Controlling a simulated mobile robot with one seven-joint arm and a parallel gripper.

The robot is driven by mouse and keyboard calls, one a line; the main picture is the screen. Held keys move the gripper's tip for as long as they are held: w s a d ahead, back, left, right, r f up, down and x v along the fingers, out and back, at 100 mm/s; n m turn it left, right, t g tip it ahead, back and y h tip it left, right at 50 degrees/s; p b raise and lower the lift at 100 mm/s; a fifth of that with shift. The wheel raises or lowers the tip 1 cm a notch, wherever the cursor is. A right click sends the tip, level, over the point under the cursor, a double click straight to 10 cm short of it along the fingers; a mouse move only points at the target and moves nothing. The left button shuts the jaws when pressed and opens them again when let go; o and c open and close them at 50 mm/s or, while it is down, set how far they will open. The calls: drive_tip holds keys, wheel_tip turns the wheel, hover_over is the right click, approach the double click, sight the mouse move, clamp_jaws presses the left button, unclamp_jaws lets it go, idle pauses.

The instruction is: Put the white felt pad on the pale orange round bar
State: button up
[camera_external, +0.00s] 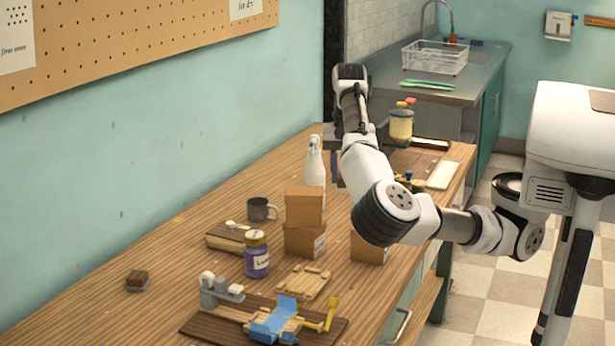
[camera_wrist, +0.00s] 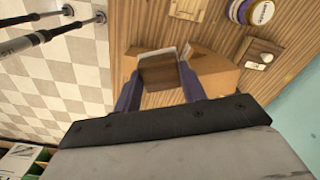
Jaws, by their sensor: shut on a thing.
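My gripper (camera_wrist: 159,73) is shut on a small block with a brown wooden face and a pale edge, which looks like the white felt pad (camera_wrist: 170,53). The gripper holds it above the cardboard boxes on the bench. In the external view my arm hides most of the gripper and the held pad. I cannot make out the pale orange round bar in either view. A similar brown block with a grey underside (camera_external: 137,283) lies alone at the bench's left.
Stacked cardboard boxes (camera_external: 304,222), a white spray bottle (camera_external: 314,165), a dark mug (camera_external: 260,209) and a purple jar (camera_external: 257,260) crowd the middle. A wooden board with a blue holder (camera_external: 272,326) stands in front. The bench's left side is mostly clear.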

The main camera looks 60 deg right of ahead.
drive_tip(key=s+d+m, duration=0.3)
drive_tip(key=d+m, duration=0.8)
drive_tip(key=d, duration=0.3)
drive_tip(key=s+d+m, duration=0.3)
drive_tip(key=d+m, duration=0.9)
drive_tip(key=d, duration=0.3)
drive_tip(key=f, duration=1.8)
drive_tip(key=shift+w+a+f, duration=0.2)
drive_tip(key=shift+a+f, duration=0.05)
drive_tip(key=shift+f, duration=0.1)
drive_tip(key=o, duration=1)
wheel_tip(320, 180, up, 12)
drive_tip(key=shift+r, duration=0.15)
